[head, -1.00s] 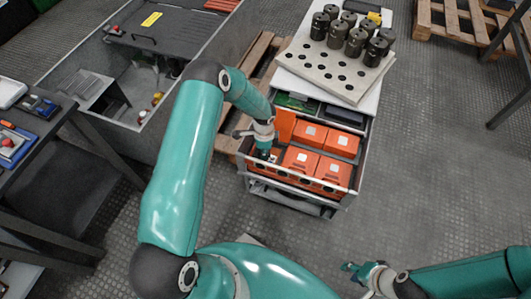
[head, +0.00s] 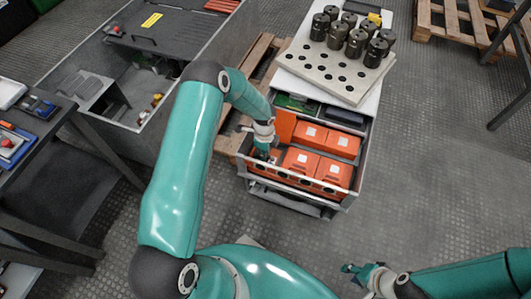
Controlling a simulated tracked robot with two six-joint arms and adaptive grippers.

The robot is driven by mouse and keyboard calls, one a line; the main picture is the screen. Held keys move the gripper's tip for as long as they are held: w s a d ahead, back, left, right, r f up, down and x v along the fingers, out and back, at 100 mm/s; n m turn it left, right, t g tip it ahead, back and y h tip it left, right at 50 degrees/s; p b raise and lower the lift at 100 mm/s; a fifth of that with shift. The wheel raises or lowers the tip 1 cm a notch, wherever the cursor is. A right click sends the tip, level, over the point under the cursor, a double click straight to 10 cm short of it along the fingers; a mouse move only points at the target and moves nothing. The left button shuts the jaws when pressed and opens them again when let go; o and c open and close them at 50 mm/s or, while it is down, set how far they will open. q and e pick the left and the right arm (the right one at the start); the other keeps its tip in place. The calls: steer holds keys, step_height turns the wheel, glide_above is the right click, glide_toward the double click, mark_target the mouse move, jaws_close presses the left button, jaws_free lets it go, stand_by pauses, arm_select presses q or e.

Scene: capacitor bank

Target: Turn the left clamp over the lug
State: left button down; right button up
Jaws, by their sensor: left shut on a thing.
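My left gripper (head: 263,153) points down at the left front of the open cabinet (head: 350,185), beside the orange boxes. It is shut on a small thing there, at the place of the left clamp. Its fingers and wrist hide most of that thing, and the lug is too small or covered to make out. Orange capacitor boxes (head: 300,159) sit in the cabinet, just right of the gripper. My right gripper (head: 353,274) is low in the picture, clear of the cabinet and empty; its finger gap is not clear.
A grey plate with holes (head: 325,72) and several dark cylinders (head: 356,43) lies on the cabinet top. A wooden pallet (head: 232,135) lies behind. A grey bin (head: 125,105) and a dark table (head: 30,150) are at left.

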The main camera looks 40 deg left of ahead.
arm_select(q)
steer(key=c, duration=1.5)
jaws_free()
steer(key=shift+w+a, duration=0.1)
steer(key=shift+o, duration=0.2)
step_height(320, 180, up, 12)
